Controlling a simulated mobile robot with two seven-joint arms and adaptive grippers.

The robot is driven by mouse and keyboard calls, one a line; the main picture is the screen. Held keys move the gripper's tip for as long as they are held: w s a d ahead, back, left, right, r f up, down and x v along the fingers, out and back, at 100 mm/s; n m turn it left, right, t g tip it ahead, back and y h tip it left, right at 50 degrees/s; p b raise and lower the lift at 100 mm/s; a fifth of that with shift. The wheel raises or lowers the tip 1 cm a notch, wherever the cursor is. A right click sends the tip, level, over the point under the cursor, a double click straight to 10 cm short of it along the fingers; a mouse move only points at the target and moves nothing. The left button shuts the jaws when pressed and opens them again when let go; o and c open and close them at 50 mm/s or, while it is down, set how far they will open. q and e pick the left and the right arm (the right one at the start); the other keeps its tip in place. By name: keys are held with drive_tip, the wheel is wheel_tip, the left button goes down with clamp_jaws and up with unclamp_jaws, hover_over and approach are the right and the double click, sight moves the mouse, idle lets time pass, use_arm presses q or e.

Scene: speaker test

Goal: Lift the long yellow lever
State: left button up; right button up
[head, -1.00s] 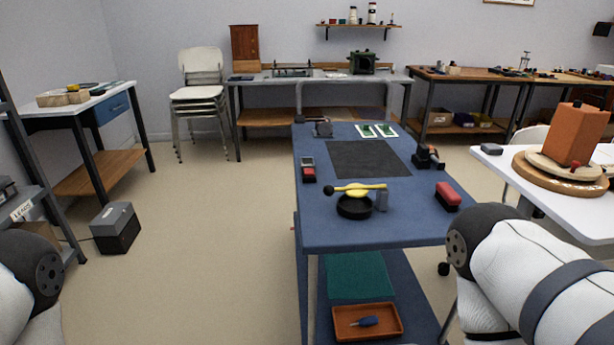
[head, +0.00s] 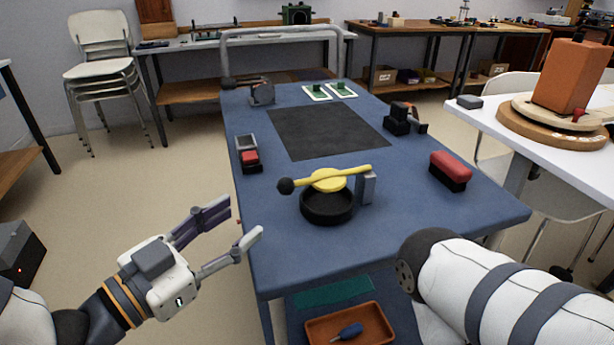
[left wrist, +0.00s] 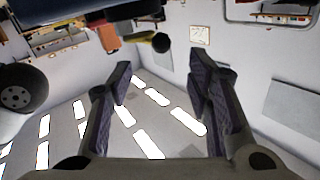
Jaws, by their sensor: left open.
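The long yellow lever (head: 346,176) lies nearly level over a round black base (head: 327,205) on the blue table. It has a black ball knob (head: 285,186) at its left end and a grey post (head: 366,187) near its right end. The knob also shows in the left wrist view (left wrist: 161,43), beyond my fingers. My left gripper (head: 246,217) is open and empty, left of the table's near-left edge, apart from the lever. My right arm shows at the lower right, but its gripper is out of view.
The blue table (head: 420,230) also carries a red-topped block (head: 450,170), a small red and grey item (head: 248,155), a black device (head: 403,118) and a dark mat (head: 325,132). An orange tray (head: 320,328) sits on the lower shelf. A white table (head: 490,122) stands at the right.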

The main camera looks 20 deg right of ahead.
sight(279, 188)
use_arm(q)
drive_tip(key=x, duration=1.2)
drive_tip(key=shift+a+r, duration=0.1)
drive_tip(key=shift+r, duration=0.2)
clamp_jaws()
